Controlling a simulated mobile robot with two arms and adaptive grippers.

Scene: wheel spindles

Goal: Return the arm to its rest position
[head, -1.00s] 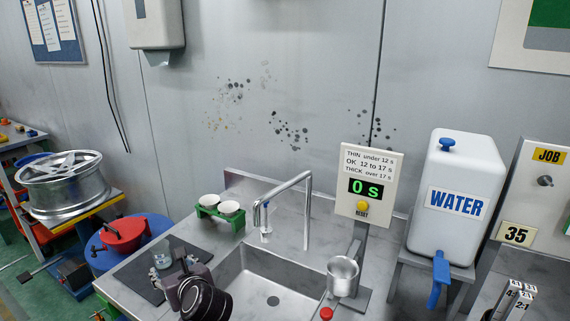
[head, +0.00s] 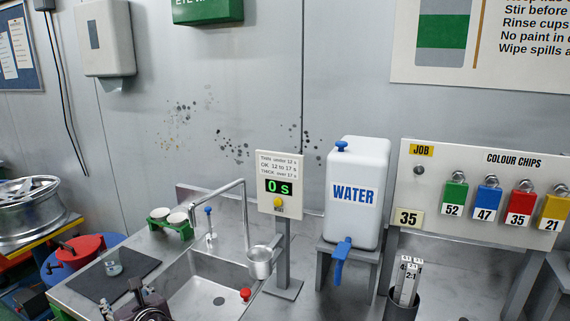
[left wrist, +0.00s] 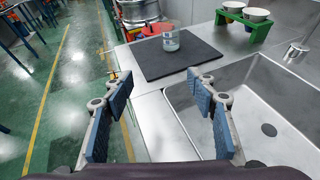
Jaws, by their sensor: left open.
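My left gripper (head: 138,300) shows at the bottom edge of the head view, in front of the sink's left side, and is partly cut off. In the left wrist view the same gripper (left wrist: 160,88) has its two blue-padded fingers spread wide with nothing between them. Beyond the fingertips a clear glass cup (left wrist: 171,41) stands upright on a dark mat (left wrist: 153,66), apart from the gripper. The cup also shows in the head view (head: 113,266). My right gripper is not in view.
The steel sink (head: 205,310) lies beside the gripper, with a tap (head: 243,205) behind it. A timer post (head: 279,185) reading 0 s holds a metal cup (head: 261,264). A white water tank (head: 357,175) stands right of it. A green holder (head: 172,229) carries two white cups.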

